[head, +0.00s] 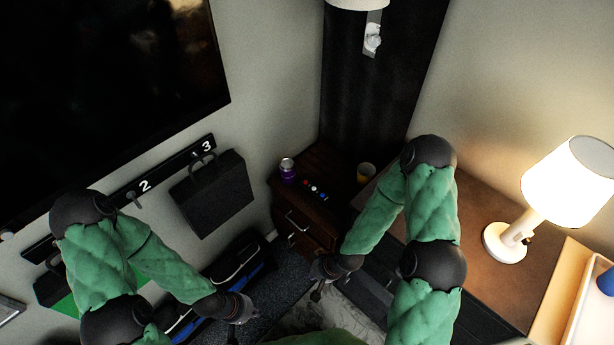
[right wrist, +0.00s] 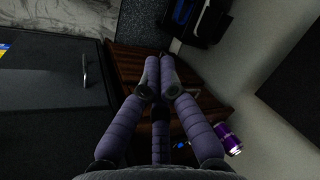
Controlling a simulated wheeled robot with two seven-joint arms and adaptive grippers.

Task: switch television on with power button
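The television (head: 100,90) hangs on the wall at the upper left of the head view. Its screen is dark, with only a faint warm reflection near the top. I cannot make out a power button on the part of its frame in view. My left gripper (head: 240,312) is low in the head view, below and away from the television, too small to tell its opening. My right gripper (head: 318,285) is by the drawer cabinet. In the right wrist view its fingers (right wrist: 160,80) come together at the tips with nothing visible between them.
A black case (head: 212,195) hangs from a numbered hook rail (head: 172,172) below the television. A lit lamp (head: 570,185) stands on the right desk.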

